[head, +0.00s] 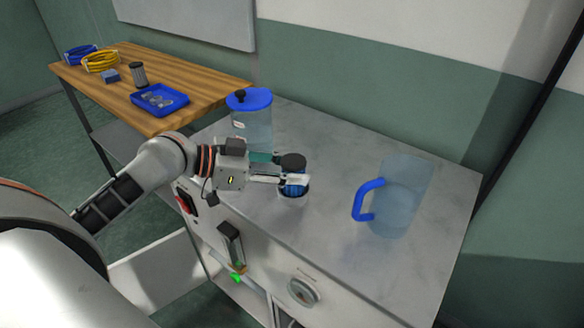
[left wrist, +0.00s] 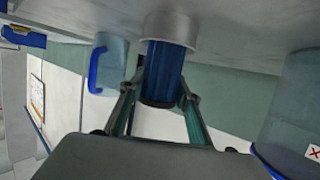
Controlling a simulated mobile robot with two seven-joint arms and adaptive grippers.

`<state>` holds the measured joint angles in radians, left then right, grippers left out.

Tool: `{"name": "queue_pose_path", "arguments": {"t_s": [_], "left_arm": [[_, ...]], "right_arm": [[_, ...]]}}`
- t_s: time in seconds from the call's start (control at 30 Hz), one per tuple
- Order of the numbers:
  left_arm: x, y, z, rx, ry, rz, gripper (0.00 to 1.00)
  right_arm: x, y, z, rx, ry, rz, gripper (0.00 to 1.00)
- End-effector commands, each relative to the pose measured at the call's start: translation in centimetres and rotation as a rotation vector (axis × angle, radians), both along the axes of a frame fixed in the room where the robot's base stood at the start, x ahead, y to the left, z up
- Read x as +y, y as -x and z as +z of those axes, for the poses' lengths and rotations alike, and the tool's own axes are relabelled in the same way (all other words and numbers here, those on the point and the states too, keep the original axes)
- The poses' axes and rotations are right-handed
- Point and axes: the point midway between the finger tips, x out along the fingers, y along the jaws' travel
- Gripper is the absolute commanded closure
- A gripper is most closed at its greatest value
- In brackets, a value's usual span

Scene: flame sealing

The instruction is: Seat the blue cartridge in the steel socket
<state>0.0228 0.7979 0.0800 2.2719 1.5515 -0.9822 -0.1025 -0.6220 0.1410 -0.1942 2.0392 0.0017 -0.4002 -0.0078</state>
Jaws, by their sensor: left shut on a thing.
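The blue cartridge (head: 292,189) with its black cap (head: 293,161) stands roughly upright on the grey worktop. My left gripper (head: 290,179) is shut on it, its fingers around the upper part. In the left wrist view, which has the worktop at the top, the cartridge (left wrist: 164,72) lies between the fingers of my left gripper (left wrist: 160,88). Its lower end meets the pale ring of the steel socket (left wrist: 171,27) and appears to enter it. How deep it sits is hidden. My right gripper is not in view.
A clear jug with a blue handle (head: 398,202) stands to the right on the worktop (head: 340,150). A clear canister with a blue lid (head: 251,122) stands close behind my left gripper. A wooden table (head: 190,85) with a blue tray (head: 160,99) is at the back left.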

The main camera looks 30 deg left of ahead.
Motion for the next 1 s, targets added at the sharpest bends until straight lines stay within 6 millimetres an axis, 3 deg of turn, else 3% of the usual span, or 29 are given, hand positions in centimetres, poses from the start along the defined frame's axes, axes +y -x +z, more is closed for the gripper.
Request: {"name": "queue_pose_path", "arguments": {"t_s": [0.37,0.4,0.47,1.0], "left_arm": [[0.01,-0.01,-0.55,0.001,0.001,0.0,0.9],[0.0,-0.01,-0.5,0.0,0.001,0.0,0.6],[0.0,-0.01,-0.47,-0.001,0.001,0.0,0.48],[0.01,0.0,-0.5,0.0,0.0,0.0,0.48]], "right_arm": [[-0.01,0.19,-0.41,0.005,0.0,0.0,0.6],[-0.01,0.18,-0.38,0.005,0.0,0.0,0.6],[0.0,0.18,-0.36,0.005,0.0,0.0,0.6],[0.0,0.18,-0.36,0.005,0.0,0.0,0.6]]}}
